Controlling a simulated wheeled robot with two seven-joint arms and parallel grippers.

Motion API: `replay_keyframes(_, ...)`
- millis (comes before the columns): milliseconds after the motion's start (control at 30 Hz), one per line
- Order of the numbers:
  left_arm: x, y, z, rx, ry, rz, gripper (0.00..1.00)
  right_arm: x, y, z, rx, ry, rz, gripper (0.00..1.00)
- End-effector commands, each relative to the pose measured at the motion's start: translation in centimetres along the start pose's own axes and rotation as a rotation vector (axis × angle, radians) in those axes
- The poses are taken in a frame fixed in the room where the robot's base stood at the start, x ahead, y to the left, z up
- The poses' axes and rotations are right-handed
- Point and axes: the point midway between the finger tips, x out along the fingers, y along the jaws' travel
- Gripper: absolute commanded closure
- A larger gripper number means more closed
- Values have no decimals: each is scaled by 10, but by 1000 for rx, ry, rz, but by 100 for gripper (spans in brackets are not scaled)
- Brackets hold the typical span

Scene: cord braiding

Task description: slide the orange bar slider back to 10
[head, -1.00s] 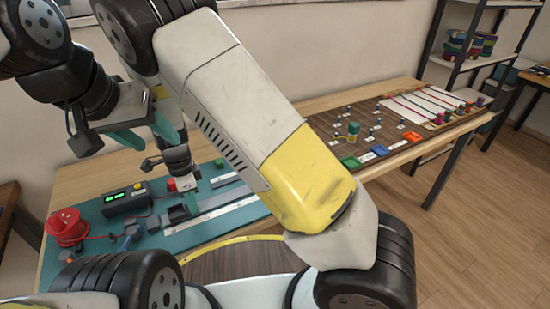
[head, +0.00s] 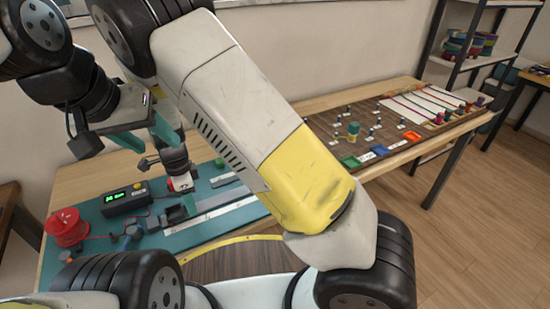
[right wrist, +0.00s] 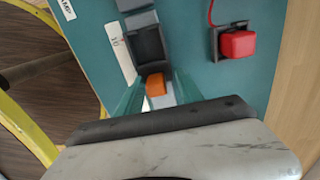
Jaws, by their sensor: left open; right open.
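The orange bar slider (right wrist: 156,84) sits on a pale rail in the right wrist view, at the near end of a dark block (right wrist: 149,48). My right gripper (right wrist: 157,90) is open, with one teal finger on each side of the slider; I cannot tell whether either touches it. A white scale label (right wrist: 119,48) lies left of the block; its figures are too small to read surely. My left gripper (head: 146,137) is open and empty, above the mat.
A red button (right wrist: 237,43) stands right of the rail. On the teal mat (head: 165,240) are a black box with a green display (head: 125,198) and a red spool (head: 66,228). A brown board with pegs and coloured blocks (head: 400,118) lies at the right.

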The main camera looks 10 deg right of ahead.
Motion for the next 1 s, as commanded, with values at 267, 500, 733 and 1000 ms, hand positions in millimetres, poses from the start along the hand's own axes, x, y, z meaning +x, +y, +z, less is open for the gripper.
replay_keyframes(267,-3,8,-10,3,25,10,48,-21,7,13,-26,-2,6,56)
replay_keyframes(500,-4,7,-12,5,29,9,48,-47,7,13,-27,-4,5,56)
replay_keyframes(733,-3,7,-12,7,28,9,48,-66,6,13,-27,-3,5,56)
replay_keyframes(1000,-3,6,-12,6,28,7,48,-69,6,12,-25,-2,6,56)
